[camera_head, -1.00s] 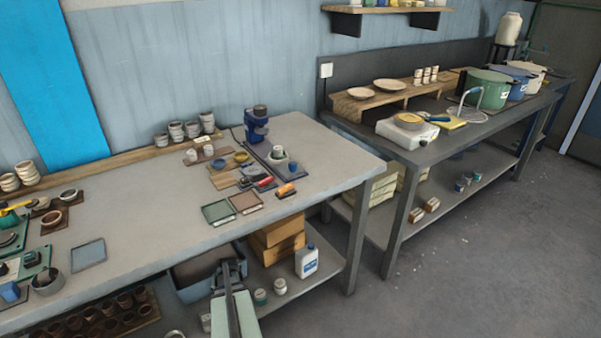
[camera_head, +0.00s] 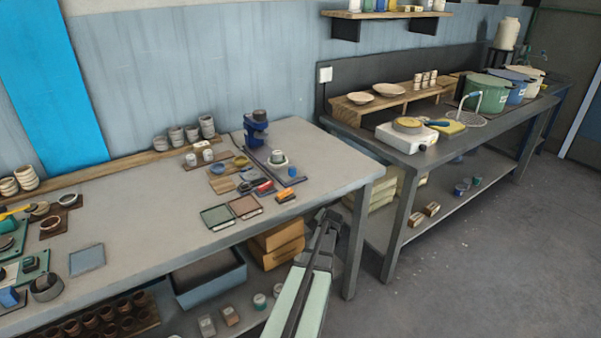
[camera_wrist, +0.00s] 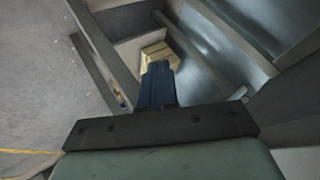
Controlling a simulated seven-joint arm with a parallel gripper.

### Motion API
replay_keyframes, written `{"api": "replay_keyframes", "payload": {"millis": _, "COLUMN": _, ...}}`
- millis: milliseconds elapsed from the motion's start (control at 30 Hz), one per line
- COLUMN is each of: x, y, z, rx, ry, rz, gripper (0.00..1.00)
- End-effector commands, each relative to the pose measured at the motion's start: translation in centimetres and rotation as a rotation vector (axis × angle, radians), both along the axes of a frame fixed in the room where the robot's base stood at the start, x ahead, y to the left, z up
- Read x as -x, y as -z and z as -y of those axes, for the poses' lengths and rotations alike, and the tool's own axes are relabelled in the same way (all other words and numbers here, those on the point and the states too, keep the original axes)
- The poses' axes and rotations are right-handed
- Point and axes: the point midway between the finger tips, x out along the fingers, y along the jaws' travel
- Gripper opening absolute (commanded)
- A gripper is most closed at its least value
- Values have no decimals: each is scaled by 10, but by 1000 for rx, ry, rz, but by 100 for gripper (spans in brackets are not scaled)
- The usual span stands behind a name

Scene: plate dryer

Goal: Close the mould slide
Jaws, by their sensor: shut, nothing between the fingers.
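A blue device (camera_head: 256,131) stands near the back right of the near table, with a dark rail (camera_head: 277,170) running forward from its base. A white round piece (camera_head: 277,157) sits on the rail, with a blue piece (camera_head: 292,170) near its front end. I cannot tell for sure which part is the mould slide. My gripper (camera_head: 328,216) is in front of the table's right front edge, apart from the rail. In the wrist view the dark fingers (camera_wrist: 158,84) are together and empty.
Two framed trays (camera_head: 243,207) and small orange and red pieces lie on the near table before the rail. The table's front edge (camera_head: 330,200) lies close to my gripper. A second bench (camera_head: 400,152) stands right. Pale stacked blocks (camera_wrist: 155,56) show in the wrist view. Floor at right is clear.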

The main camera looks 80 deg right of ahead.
Motion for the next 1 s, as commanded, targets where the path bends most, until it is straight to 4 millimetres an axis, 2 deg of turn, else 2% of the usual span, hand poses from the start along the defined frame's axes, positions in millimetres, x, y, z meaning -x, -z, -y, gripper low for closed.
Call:
{"api": "replay_keyframes", "payload": {"millis": 33, "x": 28, "y": -11, "z": 9, "rx": 24, "ry": 43, "rz": 6, "gripper": 0}}
{"api": "replay_keyframes", "payload": {"millis": 100, "x": 61, "y": -27, "z": 18, "rx": 56, "ry": 95, "rz": 16, "gripper": 0}}
{"api": "replay_keyframes", "payload": {"millis": 300, "x": 143, "y": -69, "z": 31, "rx": 129, "ry": 220, "rz": 44, "gripper": 0}}
{"api": "replay_keyframes", "payload": {"millis": 400, "x": 177, "y": -94, "z": 32, "rx": 152, "ry": 268, "rz": 70, "gripper": 0}}
{"api": "replay_keyframes", "payload": {"millis": 500, "x": 191, "y": -118, "z": 30, "rx": 152, "ry": 289, "rz": 108, "gripper": 0}}
{"api": "replay_keyframes", "payload": {"millis": 633, "x": 184, "y": -147, "z": 25, "rx": 122, "ry": 274, "rz": 168, "gripper": 0}}
{"api": "replay_keyframes", "payload": {"millis": 767, "x": 158, "y": -175, "z": 16, "rx": 65, "ry": 225, "rz": 240, "gripper": 0}}
{"api": "replay_keyframes", "payload": {"millis": 1000, "x": 77, "y": -238, "z": -20, "rx": -92, "ry": 57, "rz": 384, "gripper": 0}}
